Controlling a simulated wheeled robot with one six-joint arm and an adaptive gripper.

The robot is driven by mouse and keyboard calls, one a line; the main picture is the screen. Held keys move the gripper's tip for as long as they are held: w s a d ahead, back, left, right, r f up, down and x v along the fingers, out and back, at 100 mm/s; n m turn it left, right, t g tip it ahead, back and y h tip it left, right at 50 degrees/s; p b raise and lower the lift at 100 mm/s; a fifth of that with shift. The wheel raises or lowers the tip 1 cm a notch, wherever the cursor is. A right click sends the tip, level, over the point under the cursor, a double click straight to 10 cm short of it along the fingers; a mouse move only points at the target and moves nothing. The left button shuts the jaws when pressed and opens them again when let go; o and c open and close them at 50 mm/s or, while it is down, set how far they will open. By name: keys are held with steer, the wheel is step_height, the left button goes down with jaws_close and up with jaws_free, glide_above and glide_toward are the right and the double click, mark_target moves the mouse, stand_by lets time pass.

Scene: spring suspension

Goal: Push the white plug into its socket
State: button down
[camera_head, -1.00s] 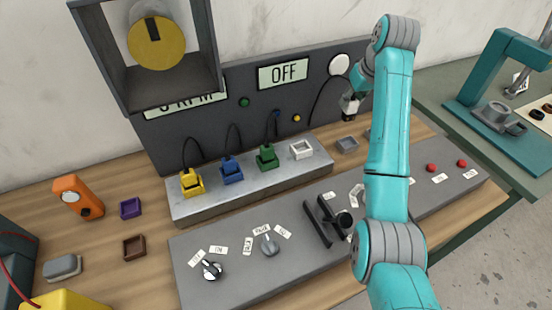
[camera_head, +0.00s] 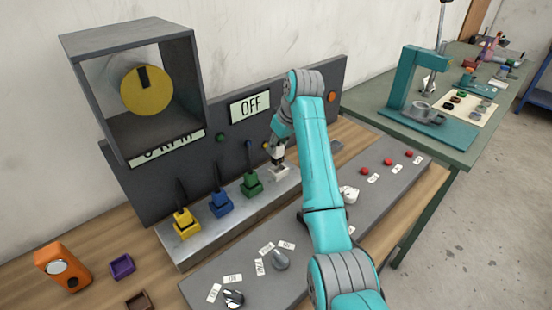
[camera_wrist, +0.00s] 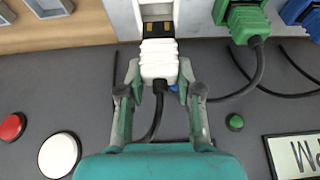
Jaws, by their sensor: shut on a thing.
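The white plug (camera_wrist: 159,58) is held between the two fingers of my gripper (camera_wrist: 159,75) in the wrist view. Its dark and gold prongs show in front of it and point at the white socket (camera_wrist: 139,12), overlapping the socket's near edge in that view. I cannot tell whether the prong tips are inside. A black cable runs back from the plug. In the head view my gripper (camera_head: 279,160) is above the white socket at the right end of the metal block, and hides part of it.
Green (camera_head: 251,184), blue (camera_head: 221,204) and yellow (camera_head: 186,222) plugs sit in a row to the left on the metal block (camera_head: 205,235). A grey control board (camera_head: 330,235) with switches and red buttons lies in front.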

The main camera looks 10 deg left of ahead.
mark_target(278, 157)
steer(key=shift+f, duration=2.25)
steer(key=shift+f, duration=0.1)
steer(key=c, duration=0.8)
jaws_free()
steer(key=shift+o, duration=0.2)
